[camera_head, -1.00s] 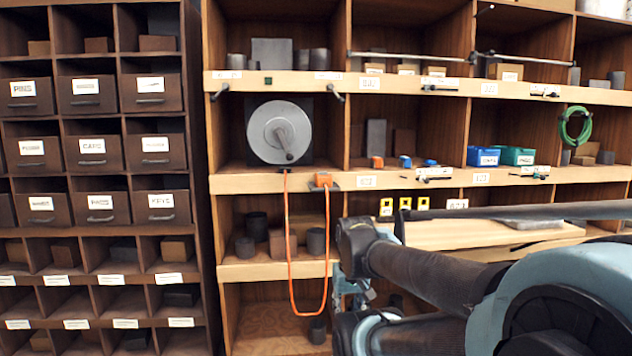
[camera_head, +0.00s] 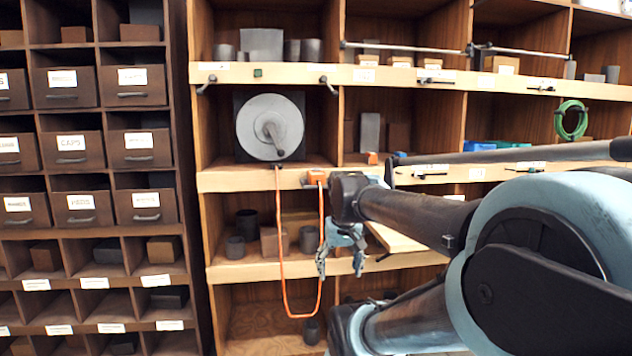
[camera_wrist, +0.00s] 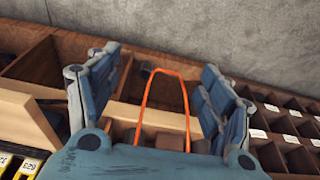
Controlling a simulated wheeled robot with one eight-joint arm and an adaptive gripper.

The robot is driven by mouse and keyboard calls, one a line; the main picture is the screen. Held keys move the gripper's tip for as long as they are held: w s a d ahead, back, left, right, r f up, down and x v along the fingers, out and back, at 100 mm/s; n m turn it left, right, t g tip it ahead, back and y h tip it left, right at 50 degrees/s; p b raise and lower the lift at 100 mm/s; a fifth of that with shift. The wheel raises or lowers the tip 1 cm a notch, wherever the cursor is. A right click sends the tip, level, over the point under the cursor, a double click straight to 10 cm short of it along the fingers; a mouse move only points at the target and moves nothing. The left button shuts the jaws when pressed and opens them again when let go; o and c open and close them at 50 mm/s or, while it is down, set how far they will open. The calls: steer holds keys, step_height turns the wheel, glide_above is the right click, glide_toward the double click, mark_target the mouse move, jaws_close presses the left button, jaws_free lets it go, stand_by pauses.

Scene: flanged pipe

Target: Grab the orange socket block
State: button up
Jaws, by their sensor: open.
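The orange socket block (camera_head: 315,177) sits on the front edge of the middle shelf in the head view, just below and right of the grey reel (camera_head: 270,127). An orange cable (camera_head: 283,245) hangs from there in a long loop. My gripper (camera_head: 340,268) points down, lower than the block and slightly right of it, with nothing between its fingers. In the wrist view my gripper (camera_wrist: 158,60) is spread open, and the orange cable loop (camera_wrist: 165,72) shows between its fingers. I cannot make out the block in the wrist view.
A wooden shelf (camera_head: 250,180) spans the scene, with grey and brown blocks in its bays. A drawer cabinet (camera_head: 110,225) stands on the left. A pale board (camera_head: 395,240) juts out right of my gripper. Horizontal metal rods run along the upper shelf edge.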

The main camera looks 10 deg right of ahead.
steer(key=w+r, duration=1.5)
steer(key=r, duration=0.3)
steer(key=t, duration=0.2)
glide_toward(316, 171)
steer(key=x, duration=1)
steer(key=shift+w+d+f, duration=0.15)
steer(key=shift+w+f, duration=0.1)
steer(key=shift+w, duration=0.15)
steer(key=c, duration=1.4)
